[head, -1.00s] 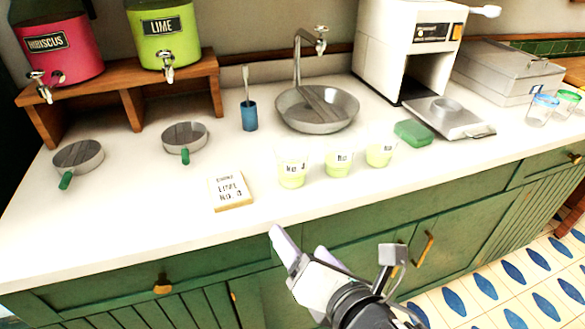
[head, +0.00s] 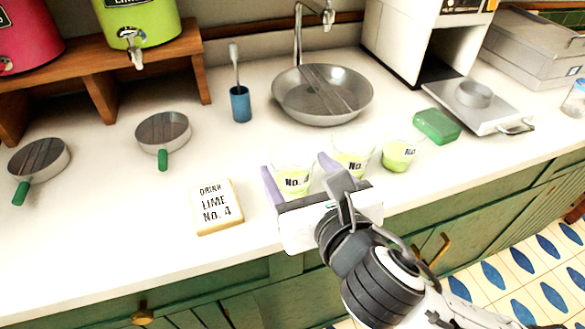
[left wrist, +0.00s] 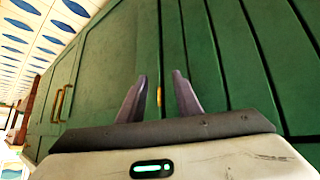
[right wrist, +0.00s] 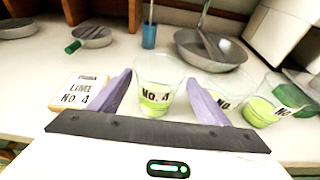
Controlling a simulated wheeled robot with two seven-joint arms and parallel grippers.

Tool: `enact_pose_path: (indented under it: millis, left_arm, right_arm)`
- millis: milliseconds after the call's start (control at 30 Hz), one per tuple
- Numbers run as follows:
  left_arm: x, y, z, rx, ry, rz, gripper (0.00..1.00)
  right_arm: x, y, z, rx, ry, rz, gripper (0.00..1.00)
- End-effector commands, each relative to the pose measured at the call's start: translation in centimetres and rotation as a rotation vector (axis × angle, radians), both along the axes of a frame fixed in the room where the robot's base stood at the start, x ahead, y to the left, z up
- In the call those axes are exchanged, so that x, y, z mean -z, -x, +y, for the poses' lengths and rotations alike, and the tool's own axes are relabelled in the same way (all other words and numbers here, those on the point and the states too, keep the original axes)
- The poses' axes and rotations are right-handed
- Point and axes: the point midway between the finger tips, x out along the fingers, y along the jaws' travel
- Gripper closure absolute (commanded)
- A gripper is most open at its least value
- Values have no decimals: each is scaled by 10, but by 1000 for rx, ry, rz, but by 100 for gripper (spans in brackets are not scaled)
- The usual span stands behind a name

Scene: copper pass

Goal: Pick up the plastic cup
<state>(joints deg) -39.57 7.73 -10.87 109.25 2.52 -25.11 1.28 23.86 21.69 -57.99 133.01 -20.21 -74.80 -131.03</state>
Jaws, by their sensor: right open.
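Three clear plastic cups with pale green liquid stand in a row near the counter's front edge. The left cup (head: 294,180) is labelled No. 4; in the right wrist view this cup (right wrist: 158,85) stands upright between my right gripper's fingers. My right gripper (head: 296,172) is open, with lilac fingers either side of it; I cannot tell whether they touch it. The middle cup (head: 352,160) is partly hidden by the right finger. The right cup (head: 398,156) stands clear. My left gripper (left wrist: 158,95) is open and empty, facing the green cabinet.
A card (head: 216,207) reading "Drink Lime No. 4" lies left of the cups. A green sponge (head: 437,126) lies to their right. Behind are a steel basin (head: 322,95) and a blue holder (head: 240,103). Two green-handled pans (head: 163,131) sit left. Counter is bare between card and basin.

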Motion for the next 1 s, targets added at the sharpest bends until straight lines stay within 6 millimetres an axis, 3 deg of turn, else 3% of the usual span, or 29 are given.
enact_pose_path:
  millis: [500,767,1000]
  left_arm:
    - [1,-1,-1,1,1,-3,69]
    - [-4,-8,-1,1,2,-19,69]
    - [-4,-8,-1,1,2,-19,69]
  right_arm:
    - [14,-53,20,-1,-1,1,30]
    - [15,-57,21,-2,-1,1,30]
    - [14,-56,21,-2,-1,0,62]
